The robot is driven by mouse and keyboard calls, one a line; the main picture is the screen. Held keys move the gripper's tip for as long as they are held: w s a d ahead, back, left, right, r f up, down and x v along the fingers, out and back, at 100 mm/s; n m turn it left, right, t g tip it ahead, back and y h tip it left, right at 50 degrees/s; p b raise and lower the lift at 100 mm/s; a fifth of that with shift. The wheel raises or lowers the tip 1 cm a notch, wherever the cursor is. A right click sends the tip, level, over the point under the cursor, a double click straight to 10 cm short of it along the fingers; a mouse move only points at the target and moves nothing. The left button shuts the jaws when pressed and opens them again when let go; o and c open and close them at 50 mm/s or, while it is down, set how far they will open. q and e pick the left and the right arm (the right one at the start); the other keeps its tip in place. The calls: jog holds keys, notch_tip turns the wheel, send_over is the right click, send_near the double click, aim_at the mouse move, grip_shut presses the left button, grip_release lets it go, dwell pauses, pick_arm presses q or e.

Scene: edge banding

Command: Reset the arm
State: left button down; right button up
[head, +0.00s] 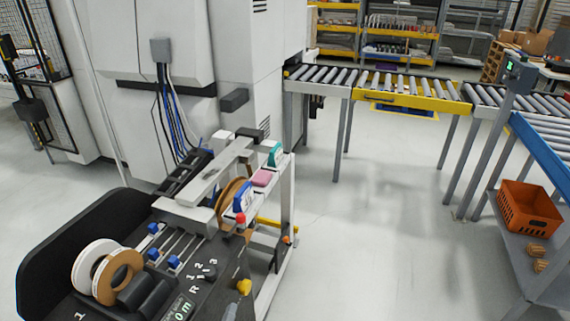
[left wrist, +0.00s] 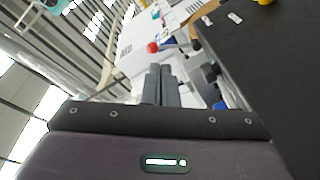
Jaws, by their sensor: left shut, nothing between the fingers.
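My left gripper (left wrist: 160,72) shows in the left wrist view, with its two dark fingers side by side and touching. It is shut and holds nothing. Its fingers point toward a bright area with a red knob (left wrist: 152,47) beyond them, and a black surface (left wrist: 268,75) lies to their right. In the head view I cannot clearly tell my left gripper from the dark parts of the edge banding machine (head: 180,212). My right gripper is in neither view.
White and brown tape rolls (head: 122,275) stand on the machine's left. A yellow knob (head: 244,287) and a red button (head: 240,218) sit on it. A roller conveyor (head: 410,85) runs behind, and an orange crate (head: 530,208) is at right. The middle floor (head: 370,220) is clear.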

pick_arm(q)
jog(key=s+a+f+m+g, duration=0.1)
jog(key=s+f+m+g, duration=0.4)
jog(key=f, duration=0.7)
jog(key=s+a+f+g, duration=0.1)
jog(key=s+f+g, duration=0.2)
jog(key=s+f, duration=0.7)
jog(key=s+a+f+m+g+y, duration=0.1)
jog(key=s+a+f+m+g, duration=0.2)
jog(key=s+f, duration=0.6)
jog(key=s+a+f+m+g+y+b, duration=0.1)
jog(key=s+a+f+m+g, duration=0.2)
jog(key=s+f, duration=0.6)
jog(key=s+a+g, duration=0.1)
jog(key=s+g, duration=0.1)
jog(key=s, duration=0.3)
jog(key=shift+s+a+g+y, duration=0.25)
jog(key=shift+s+g+y, duration=0.1)
jog(key=shift+g+y, duration=0.05)
